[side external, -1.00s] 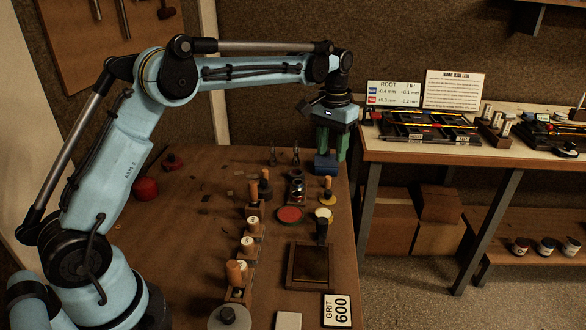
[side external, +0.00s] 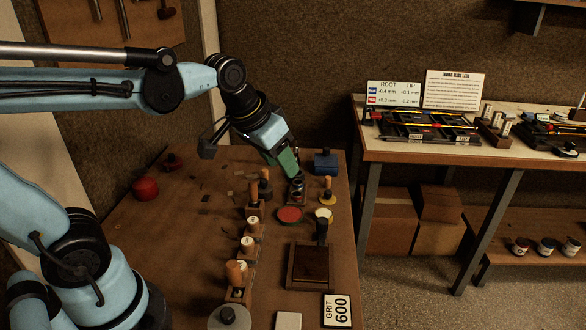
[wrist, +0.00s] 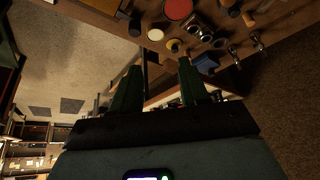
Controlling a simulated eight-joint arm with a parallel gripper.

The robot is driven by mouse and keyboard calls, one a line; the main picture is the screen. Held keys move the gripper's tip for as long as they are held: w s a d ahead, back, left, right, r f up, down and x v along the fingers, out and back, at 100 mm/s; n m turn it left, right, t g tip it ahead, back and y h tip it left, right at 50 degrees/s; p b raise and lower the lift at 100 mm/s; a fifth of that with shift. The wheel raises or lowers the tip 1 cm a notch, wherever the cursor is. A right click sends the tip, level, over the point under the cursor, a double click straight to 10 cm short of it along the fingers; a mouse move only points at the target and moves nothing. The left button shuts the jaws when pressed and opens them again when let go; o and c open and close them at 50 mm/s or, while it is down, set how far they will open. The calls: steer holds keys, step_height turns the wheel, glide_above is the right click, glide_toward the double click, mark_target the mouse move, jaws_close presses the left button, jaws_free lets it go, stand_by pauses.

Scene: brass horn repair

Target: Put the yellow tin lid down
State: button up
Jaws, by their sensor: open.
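A small round yellow piece (side external: 327,199), which looks like the yellow tin lid, lies on the wooden bench right of centre, with an orange-brown upright handle standing at it. My gripper (side external: 288,168) is tilted above the back of the bench, left of the yellow piece. Its two green fingers (wrist: 160,75) are spread in the wrist view with nothing between them. In the side view one finger largely hides the other.
A red disc (side external: 289,214) and a cream disc (side external: 323,213) lie in front of the yellow piece. A blue block (side external: 326,163) stands behind it. Wooden-handled tools (side external: 253,192) line the left. A dark tray (side external: 310,265) sits in front. Bare bench (side external: 180,225) lies further left.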

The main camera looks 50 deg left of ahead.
steer(key=s+f+t, duration=0.1)
steer(key=s+f, duration=0.3)
steer(key=s, duration=0.1)
steer(key=shift+d+t, duration=0.3)
steer(key=shift+t, duration=0.1)
